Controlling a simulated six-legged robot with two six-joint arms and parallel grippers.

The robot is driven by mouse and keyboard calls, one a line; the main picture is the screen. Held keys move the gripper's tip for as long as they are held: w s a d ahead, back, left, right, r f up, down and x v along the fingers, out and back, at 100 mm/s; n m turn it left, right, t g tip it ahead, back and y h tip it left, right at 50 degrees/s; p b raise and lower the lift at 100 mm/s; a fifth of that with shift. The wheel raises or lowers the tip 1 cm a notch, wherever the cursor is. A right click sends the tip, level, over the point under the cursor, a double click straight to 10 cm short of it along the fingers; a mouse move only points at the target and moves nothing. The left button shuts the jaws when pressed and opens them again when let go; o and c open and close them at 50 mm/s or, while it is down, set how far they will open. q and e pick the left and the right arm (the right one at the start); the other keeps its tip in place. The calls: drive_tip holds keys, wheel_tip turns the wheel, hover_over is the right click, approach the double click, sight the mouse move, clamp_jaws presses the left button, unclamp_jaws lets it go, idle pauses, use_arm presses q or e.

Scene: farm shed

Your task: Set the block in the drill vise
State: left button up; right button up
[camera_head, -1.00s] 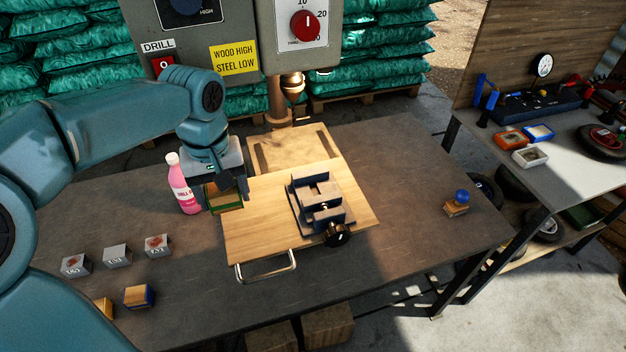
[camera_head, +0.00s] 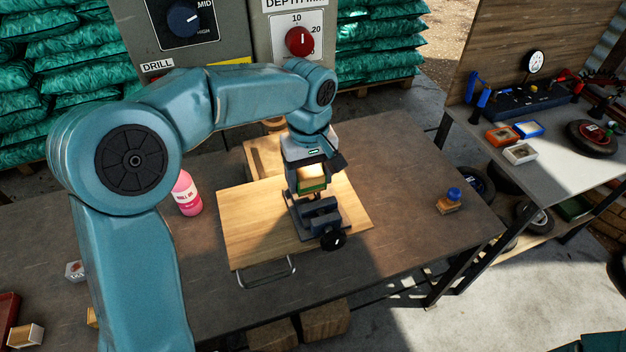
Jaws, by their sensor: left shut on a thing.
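My left gripper (camera_head: 312,172) is shut on a wooden block (camera_head: 312,174) with a green lower edge. It holds the block over the back part of the drill vise (camera_head: 318,216). I cannot tell whether the block touches the vise jaws. The vise is dark grey with a black round knob at its front, and it sits on a light wooden board (camera_head: 245,218) with a metal handle. The gripper and arm hide part of the vise's back and the drill press. My right gripper is not in view.
A pink bottle (camera_head: 187,193) stands left of the board. A small wooden piece with a blue knob (camera_head: 449,201) lies on the dark table at right. Another wooden block (camera_head: 25,337) sits at the lower left. The table between board and blue knob is clear.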

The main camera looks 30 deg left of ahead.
sight(312, 187)
use_arm(q)
drive_tip(key=shift+w+d+f, duration=0.15)
drive_tip(key=shift+w+d, duration=0.1)
drive_tip(key=shift+d, duration=0.05)
wheel_tip(312, 187, down, 3)
drive_tip(key=shift+a+r+p, duration=0.1)
drive_tip(key=shift+r+p, duration=0.05)
drive_tip(key=shift+p, duration=0.15)
drive_tip(key=shift+w+f, duration=0.1)
drive_tip(key=shift+f, duration=0.2)
drive_tip(key=shift+f, duration=0.15)
drive_tip(key=o, duration=1)
